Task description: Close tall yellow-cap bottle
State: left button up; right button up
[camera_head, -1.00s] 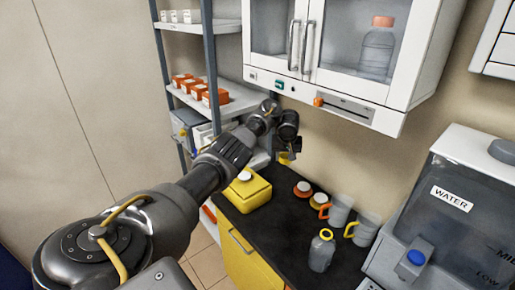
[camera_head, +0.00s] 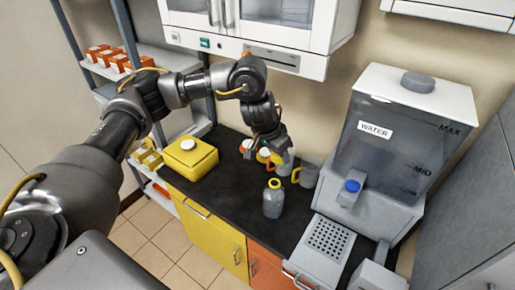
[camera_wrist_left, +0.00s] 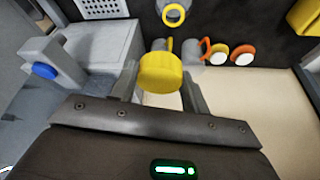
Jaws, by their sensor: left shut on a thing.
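My left gripper (camera_head: 268,140) is above the dark counter, behind the bottle in the head view. It is shut on a yellow cap (camera_wrist_left: 161,73), which sits between its fingers in the left wrist view. The grey bottle (camera_head: 273,203) with a yellow neck ring stands upright near the counter's front edge. In the left wrist view its ring (camera_wrist_left: 173,15) is at the top, apart from the held cap, and its mouth looks uncovered. The cap is hard to make out in the head view. My right gripper is not in view.
Mugs with orange and yellow handles (camera_head: 305,176) and white-topped lids (camera_head: 246,146) stand behind the bottle. A yellow box (camera_head: 191,158) is on the left. The water dispenser (camera_head: 405,140) and its drip tray (camera_head: 330,240) are on the right. A wall cabinet (camera_head: 260,30) hangs above.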

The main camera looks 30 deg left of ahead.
pick_arm(q)
jog(key=s+d+m+g+h, duration=0.15)
jog(key=s+m, duration=0.35)
jog(key=s, duration=0.5)
jog(key=s+f+m+b, duration=0.1)
jog(key=s+f+b, duration=0.2)
jog(key=f+b, duration=1.1)
jog(key=shift+a+m, duration=0.3)
jog(key=shift+a, duration=0.05)
jog(key=shift+s+h, duration=0.1)
jog(key=shift+h, duration=0.15)
